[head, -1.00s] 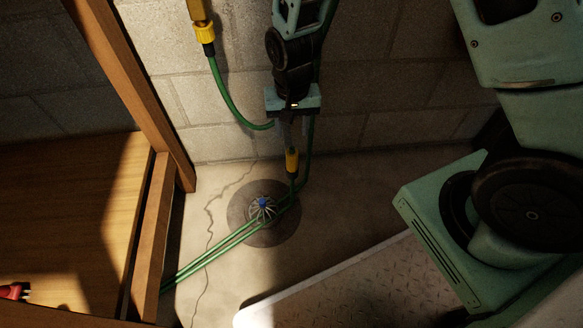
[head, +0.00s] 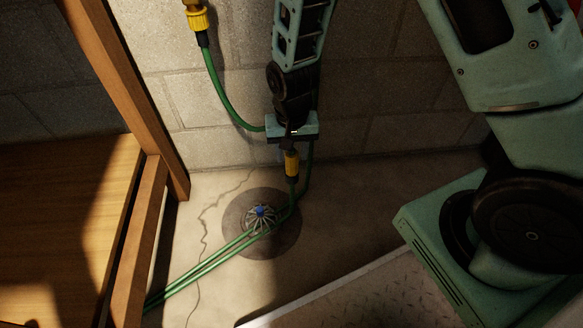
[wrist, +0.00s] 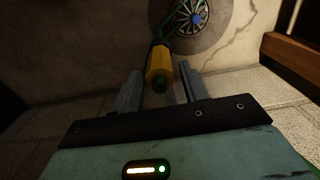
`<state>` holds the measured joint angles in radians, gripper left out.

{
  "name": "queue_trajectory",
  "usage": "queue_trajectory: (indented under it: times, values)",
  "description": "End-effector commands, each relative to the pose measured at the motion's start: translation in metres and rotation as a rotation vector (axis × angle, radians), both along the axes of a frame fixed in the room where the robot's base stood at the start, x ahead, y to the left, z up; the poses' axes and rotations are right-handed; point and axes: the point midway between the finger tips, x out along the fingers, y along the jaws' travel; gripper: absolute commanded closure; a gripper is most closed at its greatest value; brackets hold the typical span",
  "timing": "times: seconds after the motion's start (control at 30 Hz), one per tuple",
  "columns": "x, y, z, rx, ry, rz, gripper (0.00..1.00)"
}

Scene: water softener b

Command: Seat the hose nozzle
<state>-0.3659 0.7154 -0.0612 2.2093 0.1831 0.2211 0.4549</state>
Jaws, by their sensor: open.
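The hose nozzle (head: 291,164) is yellow with a dark tip and stands roughly upright above the floor near the block wall, on the end of a green hose. My gripper (head: 291,152) points down over it, with its body just above the nozzle's top. In the wrist view the nozzle (wrist: 160,65) lies between the two spread fingers of my gripper (wrist: 158,72), with visible gaps on both sides. A round floor drain (head: 261,218) with a blue centre lies below and left of the nozzle; it also shows in the wrist view (wrist: 196,18). Green hoses cross it.
Another yellow fitting (head: 197,19) with a green hose (head: 218,88) hangs on the wall at upper left. A wooden frame and shelf (head: 60,220) bound the left side. A pale platform (head: 370,290) lies at lower right.

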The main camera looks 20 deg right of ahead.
Motion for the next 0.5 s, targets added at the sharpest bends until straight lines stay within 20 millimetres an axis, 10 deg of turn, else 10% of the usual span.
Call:
queue_trajectory:
  times: [0.17, 0.3, 0.5]
  values:
    - [0.0000, 0.0000, 0.0003, 0.000, 0.000, 0.000, 0.56]
    - [0.0000, 0.0000, 0.0003, 0.000, 0.000, 0.000, 0.94]
    - [0.0000, 0.0001, 0.0034, 0.000, 0.000, 0.000, 0.94]
